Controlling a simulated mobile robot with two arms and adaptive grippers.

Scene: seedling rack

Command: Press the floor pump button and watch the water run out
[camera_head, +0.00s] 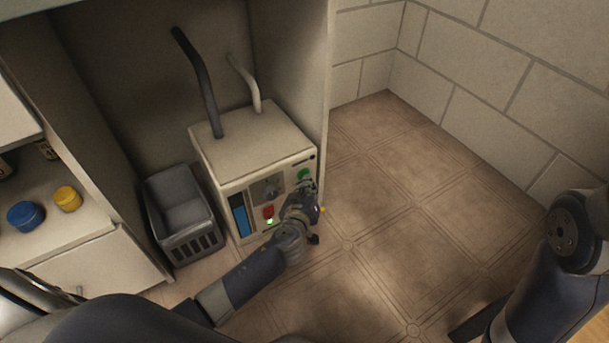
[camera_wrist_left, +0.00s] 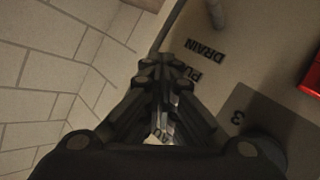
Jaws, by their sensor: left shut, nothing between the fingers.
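The floor pump is a cream box (camera_head: 250,136) on the floor in a recess. Its front has a blue window (camera_head: 239,215), a red part (camera_head: 268,211) with a small lit green spot below it, and a green button (camera_head: 304,174) at upper right. My left gripper (camera_head: 306,190) is at the right part of this front, just below the green button; I cannot tell whether it touches. In the left wrist view the fingers (camera_wrist_left: 164,68) are shut and empty before the panel (camera_wrist_left: 255,60), lettered "DRAIN PU…", partly hidden. My right gripper is not in view.
A dark pipe (camera_head: 203,85) and a pale pipe (camera_head: 247,83) rise from the box. A grey crate (camera_head: 181,210) stands left of it. A blue jar (camera_head: 25,215) and yellow jar (camera_head: 67,198) stand on a shelf at left. Tiled floor (camera_head: 390,220) is clear at right.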

